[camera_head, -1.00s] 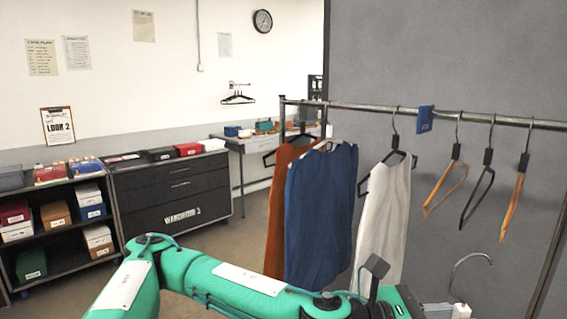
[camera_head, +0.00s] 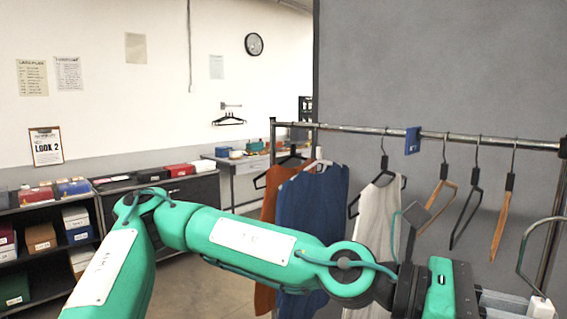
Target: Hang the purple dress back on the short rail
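The rail (camera_head: 350,130) runs across the right half, with a blue divider tag (camera_head: 412,141) on it. My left arm reaches across from the left. Its gripper (camera_head: 520,303) is at the bottom right, partly cut off, and seems shut on the neck of a hanger. The hanger's bare metal hook (camera_head: 524,245) rises above the gripper, apart from the rail and lower in the picture. No purple dress shows; whatever hangs below that hook is out of the picture. My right gripper is not in view.
Left of the tag hang a rust garment (camera_head: 268,205), a blue one (camera_head: 312,200) and a white one (camera_head: 375,215). Right of it hang empty hangers (camera_head: 437,205), (camera_head: 465,215), (camera_head: 502,220). A rail post (camera_head: 552,245) stands at the right. Shelves (camera_head: 40,270) stand left.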

